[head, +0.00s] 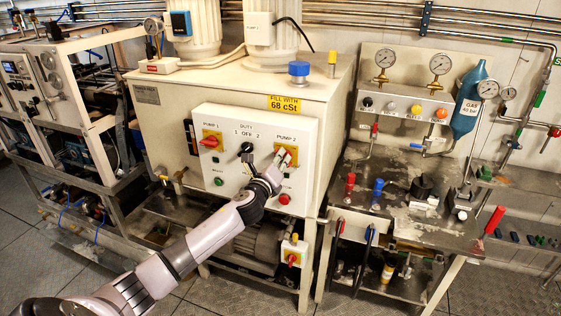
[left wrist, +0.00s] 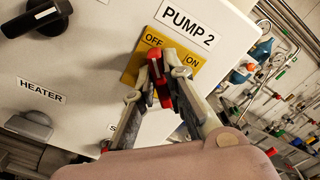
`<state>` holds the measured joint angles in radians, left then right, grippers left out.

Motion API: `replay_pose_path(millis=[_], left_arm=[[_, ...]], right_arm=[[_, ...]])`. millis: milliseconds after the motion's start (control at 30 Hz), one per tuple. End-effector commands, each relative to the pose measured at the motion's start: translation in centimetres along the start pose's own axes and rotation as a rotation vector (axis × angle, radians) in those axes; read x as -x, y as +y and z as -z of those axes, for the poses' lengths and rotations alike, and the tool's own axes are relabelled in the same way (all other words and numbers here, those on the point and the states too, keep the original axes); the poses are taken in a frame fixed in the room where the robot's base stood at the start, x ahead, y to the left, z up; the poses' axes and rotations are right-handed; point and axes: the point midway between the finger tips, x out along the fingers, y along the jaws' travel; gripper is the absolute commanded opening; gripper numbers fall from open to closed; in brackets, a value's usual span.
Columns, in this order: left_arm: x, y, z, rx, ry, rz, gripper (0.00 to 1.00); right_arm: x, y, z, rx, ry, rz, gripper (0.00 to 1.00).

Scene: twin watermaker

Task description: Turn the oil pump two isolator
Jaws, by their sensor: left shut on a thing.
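The pump 2 isolator is a red rotary handle (left wrist: 158,80) on a yellow plate (left wrist: 188,68) marked OFF and ON, under a PUMP 2 label in the left wrist view. In the head view its yellow plate (head: 291,150) is on the right of the white control panel, mostly behind my gripper. My left gripper (head: 284,156) is shut on the red handle, with a finger on each side of it, as the left wrist view (left wrist: 160,88) also shows. The handle looks roughly upright in that view, between OFF and ON. My right gripper is not in view.
The white panel (head: 228,128) also carries the red pump 1 isolator (head: 208,143), a black duty knob (head: 247,148), a heater knob (left wrist: 28,124) and push buttons. A bench (head: 400,215) with valves and gauges stands to the right.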

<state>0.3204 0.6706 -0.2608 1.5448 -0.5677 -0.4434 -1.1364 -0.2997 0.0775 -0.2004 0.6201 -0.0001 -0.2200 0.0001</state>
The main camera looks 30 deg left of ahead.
Motion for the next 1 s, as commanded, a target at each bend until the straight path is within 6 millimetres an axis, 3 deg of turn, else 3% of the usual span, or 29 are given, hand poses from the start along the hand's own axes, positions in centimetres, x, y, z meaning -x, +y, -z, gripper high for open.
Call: replay_pose_path(millis=[600,1000], left_arm=[[0.0,0.5,0.14,0.568,-0.001,0.0,0.0],[0.0,0.64,0.18,0.788,-0.002,0.0,0.0]], right_arm=[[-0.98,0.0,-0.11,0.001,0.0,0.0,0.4],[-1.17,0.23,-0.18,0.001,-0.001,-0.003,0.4]])
